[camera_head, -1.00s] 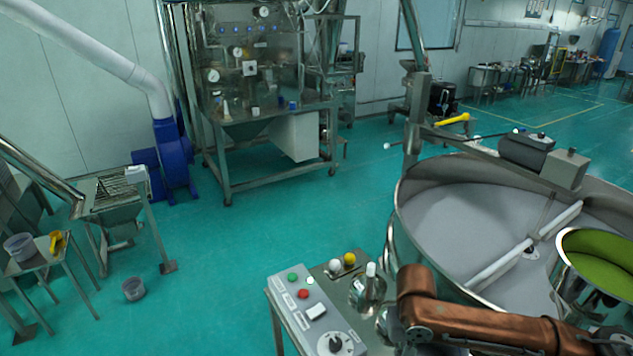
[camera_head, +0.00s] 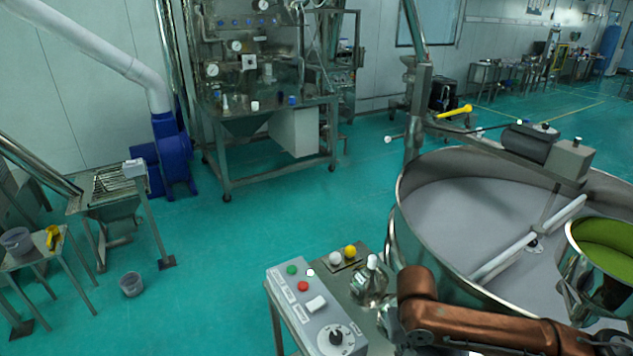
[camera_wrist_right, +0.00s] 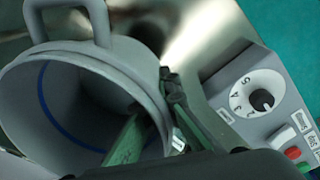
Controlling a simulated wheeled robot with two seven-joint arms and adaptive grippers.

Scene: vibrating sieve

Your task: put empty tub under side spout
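My right arm (camera_head: 470,318) is the copper arm at the lower right of the head view; its fingertips are hidden there. In the right wrist view a grey tub (camera_wrist_right: 110,55) with a looped handle and a blue line inside fills the left. Its visible interior looks empty. My right gripper (camera_wrist_right: 158,105) has one finger inside the tub and one outside, with the wall between them; it appears shut on it. A shiny metal fitting (camera_head: 369,284) stands beside the control box, but I cannot tell whether it is the side spout. My left gripper is not in view.
The large round sieve (camera_head: 395,225) fills the right, with a green-filled container (camera_head: 610,240) over it. A control box (camera_head: 315,312) stands at bottom centre. A bucket (camera_head: 132,284) is on the floor and another tub (camera_head: 16,240) on the left table. The middle floor is clear.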

